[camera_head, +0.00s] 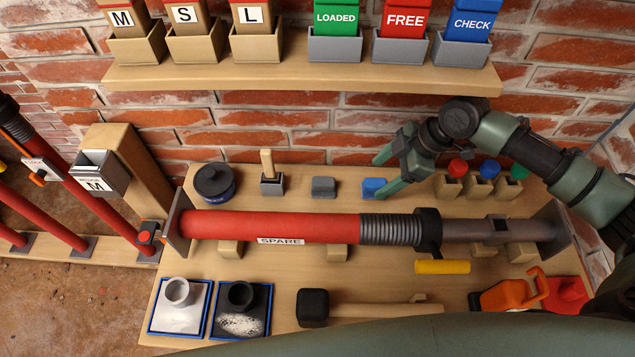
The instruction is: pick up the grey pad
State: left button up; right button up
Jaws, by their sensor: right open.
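The grey pad (323,187) is a small dark-grey block lying on the wooden bench behind the red spare prop, fully visible. A blue pad (373,187) lies to its right. My right gripper (379,179) is open, with its fingers spread and pointing left. Its tips are at the blue pad, and the nearer finger overlaps that pad's right part in the picture; I cannot tell whether they touch. The gripper is to the right of the grey pad and clear of it. My left gripper is not in view.
The red spare prop (300,226) lies across the bench in front of the pads. A wooden-handled tool (268,165) in a grey holder and a dark round tin (215,181) stand left of the grey pad. A shelf (300,78) with tag boxes hangs above.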

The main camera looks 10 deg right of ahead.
aim_at(327, 181)
jog(key=shift+d+f+g+h, duration=0.15)
jog(key=shift+f+g+h, duration=0.2)
jog(key=shift+g, duration=0.15)
jog(key=a+p, duration=0.1)
jog(key=a, duration=0.2)
jog(key=w+a+p, duration=0.1)
jog(key=a, duration=0.2)
jog(key=a+p, duration=0.1)
jog(key=a, duration=0.2)
jog(key=shift+w+r, duration=0.15)
jog(key=shift+w, duration=0.15)
jog(key=a, duration=0.1)
jog(key=a+p, duration=0.1)
jog(key=shift+w+a+r, duration=0.15)
jog(key=shift+w+a, duration=0.1)
jog(key=shift+a, duration=0.15)
jog(key=x, duration=0.3)
jog(key=shift+f, duration=0.2)
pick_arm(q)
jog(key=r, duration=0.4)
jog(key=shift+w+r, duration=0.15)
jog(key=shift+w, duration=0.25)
pick_arm(e)
jog(key=shift+d, duration=0.15)
jog(key=shift+c, duration=0.3)
jog(key=c, duration=1.4)
